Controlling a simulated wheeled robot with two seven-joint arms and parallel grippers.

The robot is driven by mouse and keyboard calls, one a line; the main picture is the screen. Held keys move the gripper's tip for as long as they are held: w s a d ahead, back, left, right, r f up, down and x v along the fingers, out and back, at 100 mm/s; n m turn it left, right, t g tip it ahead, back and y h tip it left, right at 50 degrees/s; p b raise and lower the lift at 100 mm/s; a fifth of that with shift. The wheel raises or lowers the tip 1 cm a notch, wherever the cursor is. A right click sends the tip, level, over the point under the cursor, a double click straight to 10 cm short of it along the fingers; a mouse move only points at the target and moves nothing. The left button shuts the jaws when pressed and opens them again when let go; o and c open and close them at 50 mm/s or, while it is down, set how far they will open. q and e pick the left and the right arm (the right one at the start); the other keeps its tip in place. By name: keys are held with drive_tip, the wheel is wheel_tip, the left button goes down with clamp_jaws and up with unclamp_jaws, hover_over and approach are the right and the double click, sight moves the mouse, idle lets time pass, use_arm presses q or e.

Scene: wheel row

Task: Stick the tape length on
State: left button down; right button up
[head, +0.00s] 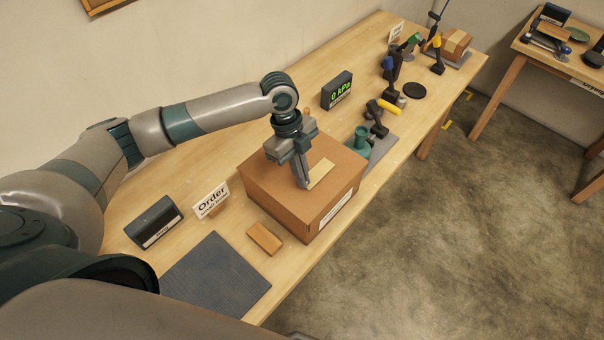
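A closed brown cardboard box (270,195) stands on the wooden bench, with a white label on its front side. A pale tan strip, seemingly the tape length (321,173), shows on or just over the box top. My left gripper (304,184) points down over the box top, its fingertips beside the strip's left edge. I cannot tell whether the fingers touch the strip or how far apart they are. The gripper hides part of the box top. My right gripper is not in view.
A grey mat (215,277), a small brown block (264,238), an Order sign (211,202) and a dark label stand (154,222) are near the box. A 0 kPa display (337,91) and several tools stand farther along the bench (300,72).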

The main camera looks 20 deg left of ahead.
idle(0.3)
use_arm(q)
drive_tip(key=c, duration=1.9)
unclamp_jaws()
drive_tip(key=shift+c, duration=0.2)
drive_tip(key=shift+r, duration=0.1)
drive_tip(key=shift+w+a+r+b, duration=0.15)
drive_tip(key=shift+a+r+b, duration=0.1)
drive_tip(key=shift+r+b, duration=0.25)
drive_tip(key=b+v, duration=0.4)
drive_tip(key=v, duration=1.2)
drive_tip(key=shift+b, duration=0.35)
drive_tip(key=shift+d, duration=0.1)
